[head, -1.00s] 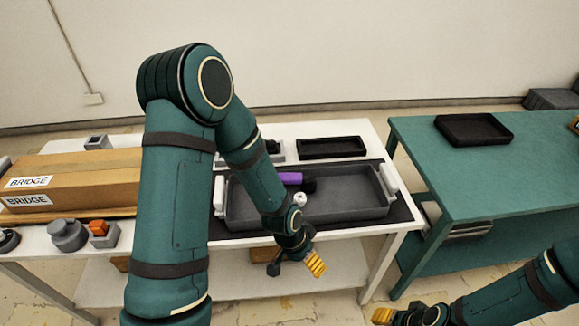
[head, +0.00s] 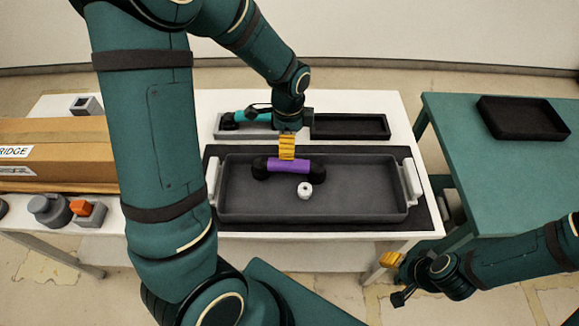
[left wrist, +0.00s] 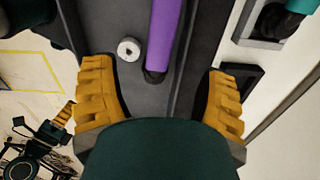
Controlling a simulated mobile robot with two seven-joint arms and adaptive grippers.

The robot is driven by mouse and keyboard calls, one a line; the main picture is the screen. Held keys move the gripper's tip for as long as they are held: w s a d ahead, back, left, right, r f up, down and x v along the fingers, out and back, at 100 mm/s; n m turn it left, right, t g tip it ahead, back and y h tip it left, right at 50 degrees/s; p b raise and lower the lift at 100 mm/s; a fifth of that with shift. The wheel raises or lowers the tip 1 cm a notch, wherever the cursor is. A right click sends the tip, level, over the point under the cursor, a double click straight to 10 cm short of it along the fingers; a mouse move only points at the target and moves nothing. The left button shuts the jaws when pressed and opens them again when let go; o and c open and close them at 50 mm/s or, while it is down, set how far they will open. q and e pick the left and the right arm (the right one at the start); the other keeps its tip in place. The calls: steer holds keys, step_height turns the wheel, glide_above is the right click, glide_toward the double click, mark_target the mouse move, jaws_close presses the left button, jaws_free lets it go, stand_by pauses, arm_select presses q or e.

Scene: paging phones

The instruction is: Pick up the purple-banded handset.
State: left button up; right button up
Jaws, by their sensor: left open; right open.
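The purple-banded handset (head: 290,166) has dark ends and lies at the back of the grey tray (head: 365,195). It also shows in the left wrist view (left wrist: 163,38), with its near dark end between my fingers, closer to the middle than to either one. My left gripper (head: 287,147) is over the handset, with open yellow fingers apart from it on both sides in the left wrist view (left wrist: 158,72). The exact height above it is hard to tell. My right gripper (head: 392,275) is open and empty, low in front of the table's right corner.
A small white ring (head: 305,190) lies in the tray near the handset. Behind are a teal-banded handset (head: 254,117) in a cradle and an empty black tray (head: 350,126). A cardboard box (head: 60,140) stands left; a green table (head: 500,170) stands right.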

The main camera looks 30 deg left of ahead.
mark_target(289, 162)
arm_select(q)
step_height(289, 162, down, 10)
steer(key=shift+w+r+b, duration=0.1)
steer(key=shift+b, duration=0.75)
jaws_close()
